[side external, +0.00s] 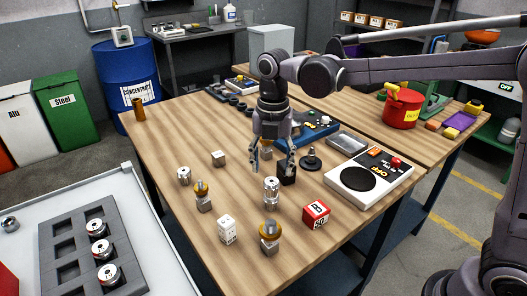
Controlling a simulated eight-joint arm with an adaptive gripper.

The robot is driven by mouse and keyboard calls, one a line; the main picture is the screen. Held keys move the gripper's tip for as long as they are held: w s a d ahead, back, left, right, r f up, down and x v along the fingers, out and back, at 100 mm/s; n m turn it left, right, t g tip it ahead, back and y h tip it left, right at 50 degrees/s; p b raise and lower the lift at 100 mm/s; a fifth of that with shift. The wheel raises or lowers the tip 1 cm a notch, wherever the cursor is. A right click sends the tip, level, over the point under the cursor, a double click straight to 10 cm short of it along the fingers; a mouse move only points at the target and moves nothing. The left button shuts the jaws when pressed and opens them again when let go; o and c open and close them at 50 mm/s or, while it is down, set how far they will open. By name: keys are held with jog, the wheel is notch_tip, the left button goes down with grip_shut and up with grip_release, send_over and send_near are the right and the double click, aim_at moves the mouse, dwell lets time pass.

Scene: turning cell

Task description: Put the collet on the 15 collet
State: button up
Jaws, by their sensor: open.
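My gripper (272,168) is open, pointing down above the middle of the wooden table, its two fingers spread. A silver cylindrical piece (271,191), which looks like a collet, stands upright just in front of and below the fingers; I cannot tell whether it touches them. Another short silver cylinder (184,175) stands to the left. A brass-topped piece (202,190) stands left of the gripper, and a larger one (269,233) stands nearer the front edge. Size markings are too small to read, so I cannot tell which is the 15 collet.
A white block (227,230), a grey cube (219,158), a red-and-white box (316,214) and a black block (288,176) stand nearby. A grey slotted tray (72,258) holds several round pieces at left. The table's left side is mostly clear.

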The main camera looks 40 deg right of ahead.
aim_at(272, 181)
jog(key=s+d+r+m+t, duration=0.2)
jog(key=s+d+r+m, duration=0.15)
jog(key=r+m, duration=0.25)
jog(key=s+d+f+m+t, duration=0.2)
jog(key=s+d+f+m, duration=0.2)
jog(key=m, duration=0.6)
jog(key=s+d+f+m+t, duration=0.3)
jog(key=s+d+m, duration=0.2)
jog(key=m, duration=0.6)
jog(key=shift+s+f, duration=0.35)
jog(key=shift+s, duration=0.8)
